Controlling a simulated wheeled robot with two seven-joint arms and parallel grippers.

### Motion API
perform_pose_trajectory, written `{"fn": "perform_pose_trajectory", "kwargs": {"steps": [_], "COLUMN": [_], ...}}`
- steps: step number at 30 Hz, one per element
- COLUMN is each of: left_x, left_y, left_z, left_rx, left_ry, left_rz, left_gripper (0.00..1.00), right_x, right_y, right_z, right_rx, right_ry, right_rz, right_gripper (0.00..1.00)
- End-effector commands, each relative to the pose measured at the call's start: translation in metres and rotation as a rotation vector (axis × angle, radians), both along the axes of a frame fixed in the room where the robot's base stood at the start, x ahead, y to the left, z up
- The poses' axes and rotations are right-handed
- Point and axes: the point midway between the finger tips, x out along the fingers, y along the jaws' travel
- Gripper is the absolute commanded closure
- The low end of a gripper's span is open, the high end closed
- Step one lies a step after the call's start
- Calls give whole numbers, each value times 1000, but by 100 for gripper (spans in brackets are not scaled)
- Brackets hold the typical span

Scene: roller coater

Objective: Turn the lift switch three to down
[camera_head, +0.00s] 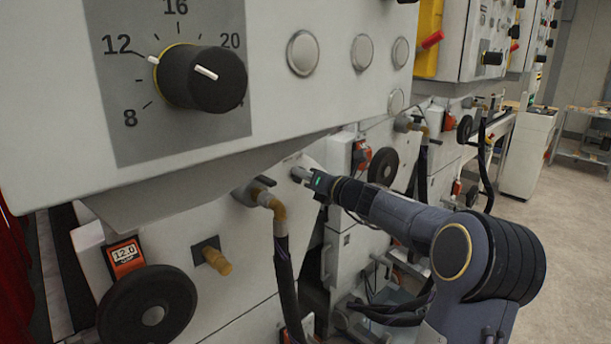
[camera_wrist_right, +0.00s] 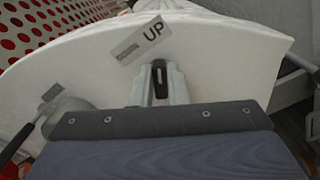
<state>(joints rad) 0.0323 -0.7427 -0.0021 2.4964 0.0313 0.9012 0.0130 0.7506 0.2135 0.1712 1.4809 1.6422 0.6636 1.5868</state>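My right gripper (camera_head: 300,174) is at the machine's lower side panel, to the right of a brass-coloured pipe elbow. In the right wrist view its two pale fingers (camera_wrist_right: 159,88) stand close on either side of a small dark switch (camera_wrist_right: 159,72) and appear shut on it. The switch sits on a white panel (camera_wrist_right: 90,62), below a tilted label reading "UP" (camera_wrist_right: 145,40). No "DOWN" label is readable. The switch is hidden behind the gripper in the head view. My left gripper is not in view.
A large black dial (camera_head: 205,78) and round buttons (camera_head: 302,53) are on the overhanging panel above. A black handwheel (camera_head: 148,308), an orange 12.0 display (camera_head: 124,257) and a hose (camera_head: 287,285) are nearby. Open floor (camera_head: 570,240) lies right.

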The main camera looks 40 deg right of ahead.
Motion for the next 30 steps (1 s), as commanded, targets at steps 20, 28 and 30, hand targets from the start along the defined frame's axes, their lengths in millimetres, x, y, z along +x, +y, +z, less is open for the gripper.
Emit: {"fn": "perform_pose_trajectory", "kwargs": {"steps": [20, 28, 30], "left_x": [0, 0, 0], "left_y": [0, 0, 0], "left_z": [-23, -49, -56], "left_rx": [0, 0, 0], "left_ry": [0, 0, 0], "left_rz": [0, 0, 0], "left_gripper": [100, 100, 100], "right_x": [0, -1, -1], "right_y": [1, 3, 4], "right_z": [-3, -4, -3], "right_rx": [-170, -414, -481], "right_ry": [-15, -37, -44], "right_rz": [-1, 0, 0], "right_gripper": [100, 100, 100]}}
